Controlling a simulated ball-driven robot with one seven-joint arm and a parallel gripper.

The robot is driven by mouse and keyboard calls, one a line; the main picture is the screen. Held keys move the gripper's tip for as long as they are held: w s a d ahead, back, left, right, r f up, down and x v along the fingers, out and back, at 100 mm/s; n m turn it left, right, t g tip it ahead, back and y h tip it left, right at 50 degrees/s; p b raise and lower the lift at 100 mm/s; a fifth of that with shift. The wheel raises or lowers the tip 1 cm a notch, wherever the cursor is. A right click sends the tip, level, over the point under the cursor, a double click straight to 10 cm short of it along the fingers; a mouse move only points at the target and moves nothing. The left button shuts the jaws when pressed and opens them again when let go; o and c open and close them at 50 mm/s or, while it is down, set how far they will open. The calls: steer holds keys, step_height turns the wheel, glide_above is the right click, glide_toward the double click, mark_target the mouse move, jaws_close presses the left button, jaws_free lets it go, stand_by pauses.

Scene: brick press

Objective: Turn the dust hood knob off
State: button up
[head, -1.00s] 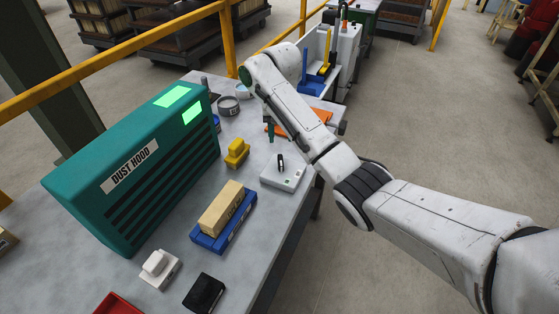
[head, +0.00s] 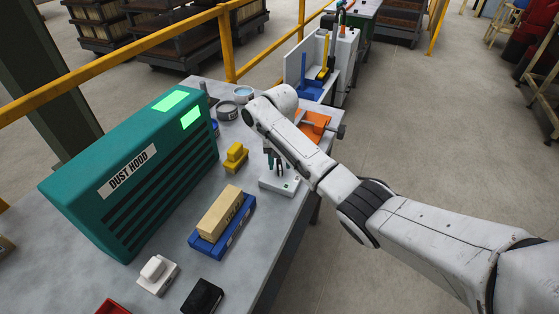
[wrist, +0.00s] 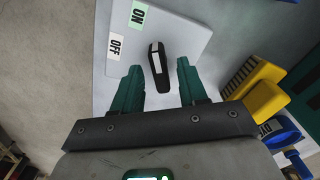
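The dust hood (head: 125,170) is a teal cabinet with dark slats and green lit panels, at the left of the bench in the head view. Its control plate (head: 279,187) is a white box near the bench's right edge. In the wrist view the black knob (wrist: 158,72) with a white stripe stands on the plate (wrist: 185,28). An ON label (wrist: 138,14) and an OFF label (wrist: 115,46) lie up and left of it. My gripper (wrist: 158,68) is open, its teal fingers on either side of the knob with gaps showing. In the head view my gripper (head: 275,164) largely hides the knob.
A yellow block (head: 235,156), a blue tray (head: 215,241) with a tan brick (head: 220,210), a white block (head: 158,272) and a black block (head: 203,295) sit on the bench. An orange item (head: 313,125) lies behind my gripper. Open floor is at the right.

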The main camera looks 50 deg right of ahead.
jaws_close()
steer(key=shift+r+n, duration=0.1)
steer(key=shift+n, duration=0.3)
steer(key=shift+n+p, duration=0.7)
steer(key=shift+n, duration=0.2)
steer(key=n+p, duration=0.1)
steer(key=n, duration=0.2)
steer(key=shift+n, duration=0.4)
steer(key=n+p, duration=0.1)
steer(key=n, duration=0.4)
steer(key=shift+w+n, duration=0.1)
steer(key=shift+n, duration=0.3)
steer(key=shift+o, duration=0.3)
jaws_free()
